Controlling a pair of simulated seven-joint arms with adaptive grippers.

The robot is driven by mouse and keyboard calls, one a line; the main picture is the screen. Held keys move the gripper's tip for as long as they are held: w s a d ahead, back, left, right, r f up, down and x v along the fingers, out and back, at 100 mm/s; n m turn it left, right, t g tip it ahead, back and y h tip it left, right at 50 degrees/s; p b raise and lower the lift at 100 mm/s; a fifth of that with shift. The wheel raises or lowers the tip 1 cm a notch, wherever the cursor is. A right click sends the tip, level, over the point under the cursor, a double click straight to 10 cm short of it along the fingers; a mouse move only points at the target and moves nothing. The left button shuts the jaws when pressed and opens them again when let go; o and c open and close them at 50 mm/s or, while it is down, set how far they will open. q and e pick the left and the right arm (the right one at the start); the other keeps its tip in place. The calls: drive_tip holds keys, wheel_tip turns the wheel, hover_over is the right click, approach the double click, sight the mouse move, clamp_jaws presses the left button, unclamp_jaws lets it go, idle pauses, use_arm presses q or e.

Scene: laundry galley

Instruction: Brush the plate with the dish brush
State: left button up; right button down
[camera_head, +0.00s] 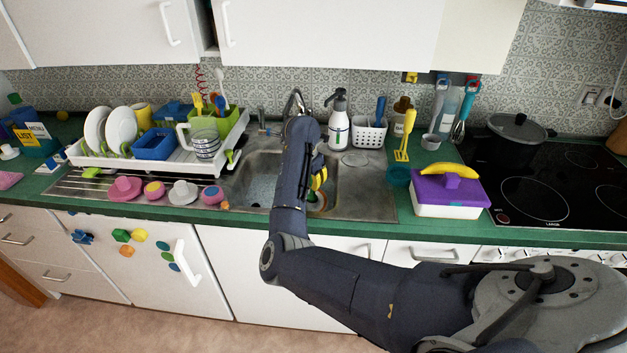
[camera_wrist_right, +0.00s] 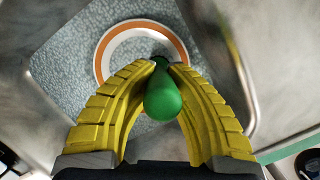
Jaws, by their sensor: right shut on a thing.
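My right gripper (camera_head: 319,182) reaches down into the sink; its yellow fingers also show in the right wrist view (camera_wrist_right: 163,68). They are shut on the green handle of the dish brush (camera_wrist_right: 163,99), whose rounded end points toward the wrist camera. The brush head is hidden behind the handle and fingers. The plate (camera_wrist_right: 103,52), white with an orange band near its rim, lies on the speckled sink bottom beyond the fingers. The handle overlaps the plate in the right wrist view; I cannot tell whether the bristles touch it. My left gripper is not in view.
The metal sink (camera_head: 367,205) has walls close around the gripper. A dish rack (camera_head: 103,160) with plates and bowls stands left. A white soap bottle (camera_head: 338,128) and a white basket (camera_head: 369,134) stand behind. A purple-lidded box (camera_head: 448,190) and black hob (camera_head: 540,185) are right.

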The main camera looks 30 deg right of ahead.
drive_tip(key=shift+a+f, duration=0.1)
drive_tip(key=w+a, duration=0.4)
drive_tip(key=shift+a, duration=0.3)
idle(1.0)
drive_tip(key=s+d+r, duration=0.3)
drive_tip(key=s+r, duration=0.2)
drive_tip(key=s, duration=0.3)
drive_tip(key=shift+s+d+r, duration=0.15)
drive_tip(key=shift+s, duration=0.1)
idle(1.1)
